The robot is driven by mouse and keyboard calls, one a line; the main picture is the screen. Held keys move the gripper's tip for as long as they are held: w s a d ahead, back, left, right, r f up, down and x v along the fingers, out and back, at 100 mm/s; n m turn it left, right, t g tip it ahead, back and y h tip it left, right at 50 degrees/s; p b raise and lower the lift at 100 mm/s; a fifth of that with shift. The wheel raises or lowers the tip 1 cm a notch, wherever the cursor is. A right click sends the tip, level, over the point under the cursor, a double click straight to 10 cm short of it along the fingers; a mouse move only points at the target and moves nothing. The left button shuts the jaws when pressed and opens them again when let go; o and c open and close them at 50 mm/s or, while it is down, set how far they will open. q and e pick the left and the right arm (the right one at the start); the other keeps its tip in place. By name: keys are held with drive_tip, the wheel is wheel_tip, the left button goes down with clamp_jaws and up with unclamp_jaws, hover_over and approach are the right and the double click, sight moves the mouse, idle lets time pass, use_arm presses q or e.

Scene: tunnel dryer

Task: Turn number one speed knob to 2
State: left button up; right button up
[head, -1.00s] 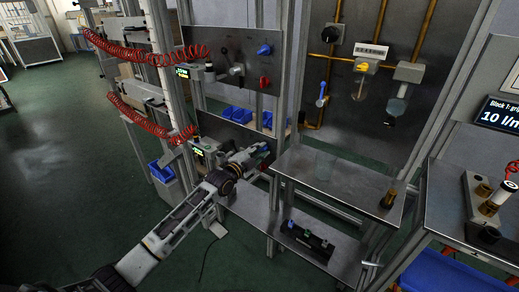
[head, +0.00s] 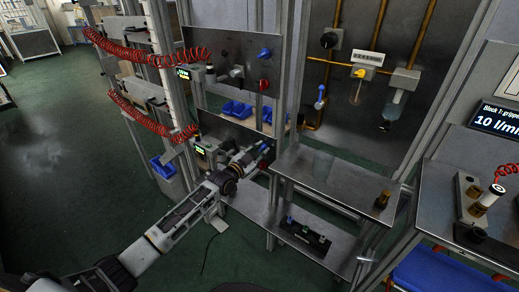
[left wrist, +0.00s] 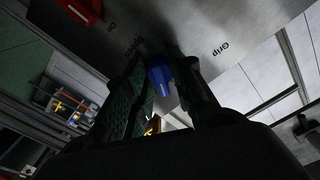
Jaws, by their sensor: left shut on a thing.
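My left gripper (head: 262,153) is at the lower right edge of the lower grey panel (head: 222,127). In the left wrist view its two fingers (left wrist: 160,95) are closed around a blue knob (left wrist: 163,78) on a metal panel (left wrist: 180,25). The knob is partly hidden by the fingers. The word "Grip" is printed to its right, and a partly hidden word, perhaps "Speed", is near the fingers. A red knob (left wrist: 82,8) is at the upper left. The knob's exact setting cannot be read. My right gripper is not in view.
An upper panel (head: 225,48) carries a blue knob (head: 265,53) and a red knob (head: 264,84). Red coiled hoses (head: 150,52) hang at the left. A metal table (head: 335,180) stands right of my gripper. Open green floor (head: 70,190) lies at the left.

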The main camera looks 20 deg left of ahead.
use_arm(q)
drive_tip(key=n+p, duration=0.1)
drive_tip(key=n, duration=0.3)
drive_tip(key=n+p, duration=0.1)
drive_tip(key=n, duration=0.4)
drive_tip(key=shift+n, duration=0.4)
drive_tip(key=n, duration=0.4)
drive_tip(key=shift+n, duration=1)
drive_tip(key=shift+n+b, duration=0.35)
drive_tip(key=shift+n, duration=0.65)
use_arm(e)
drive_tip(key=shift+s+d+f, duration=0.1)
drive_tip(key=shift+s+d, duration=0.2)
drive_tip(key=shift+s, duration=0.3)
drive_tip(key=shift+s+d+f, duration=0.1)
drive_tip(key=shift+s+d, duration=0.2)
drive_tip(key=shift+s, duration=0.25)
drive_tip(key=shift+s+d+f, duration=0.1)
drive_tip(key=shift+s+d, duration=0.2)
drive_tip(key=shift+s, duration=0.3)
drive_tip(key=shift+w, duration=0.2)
